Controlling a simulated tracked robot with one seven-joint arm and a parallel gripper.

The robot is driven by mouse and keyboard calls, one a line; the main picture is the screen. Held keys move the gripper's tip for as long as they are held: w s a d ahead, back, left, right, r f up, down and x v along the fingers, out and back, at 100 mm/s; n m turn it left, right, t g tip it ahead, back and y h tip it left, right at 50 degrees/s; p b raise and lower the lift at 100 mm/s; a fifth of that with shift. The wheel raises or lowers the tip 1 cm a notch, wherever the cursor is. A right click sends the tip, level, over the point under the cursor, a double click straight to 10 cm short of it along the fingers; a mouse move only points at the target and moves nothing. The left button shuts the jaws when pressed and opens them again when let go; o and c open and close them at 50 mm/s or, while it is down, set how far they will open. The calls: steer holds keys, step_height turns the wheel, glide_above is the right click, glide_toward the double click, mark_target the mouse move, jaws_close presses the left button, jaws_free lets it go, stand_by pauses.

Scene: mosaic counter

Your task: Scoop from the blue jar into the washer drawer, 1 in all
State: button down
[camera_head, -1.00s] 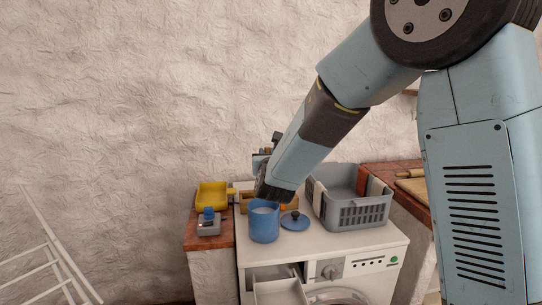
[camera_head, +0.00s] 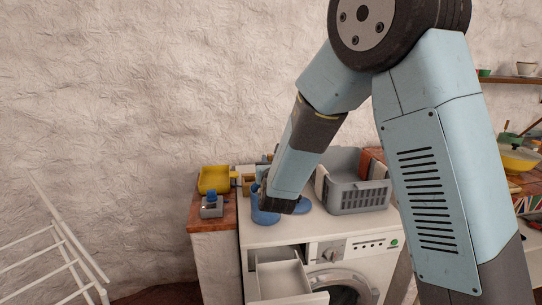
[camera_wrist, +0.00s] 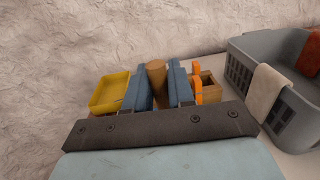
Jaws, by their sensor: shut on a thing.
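The blue jar (camera_head: 264,216) stands on the washer top, left of centre. My arm's end covers most of it, and its mouth and contents are hidden. The washer drawer (camera_head: 280,282) is pulled open at the front left below. My gripper (camera_wrist: 160,78) is shut on a wooden handle (camera_wrist: 156,72), probably the scoop's, between its two blue fingers in the wrist view. The scoop's bowl is hidden. In the head view the fingers are mostly hidden behind my arm, around the jar's position. A blue lid (camera_head: 303,206) lies right of the jar, partly covered.
A grey basket (camera_head: 358,195) with cloths stands right on the washer. A yellow tray (camera_head: 214,179) and small grey device (camera_head: 212,208) sit on the left ledge. A wooden box (camera_wrist: 211,90) and orange piece (camera_wrist: 197,84) are behind. A white rack (camera_head: 70,255) stands at left.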

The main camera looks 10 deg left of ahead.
steer(key=shift+f, duration=1.65)
steer(key=shift+r, duration=5.15)
steer(key=shift+s+d, duration=0.1)
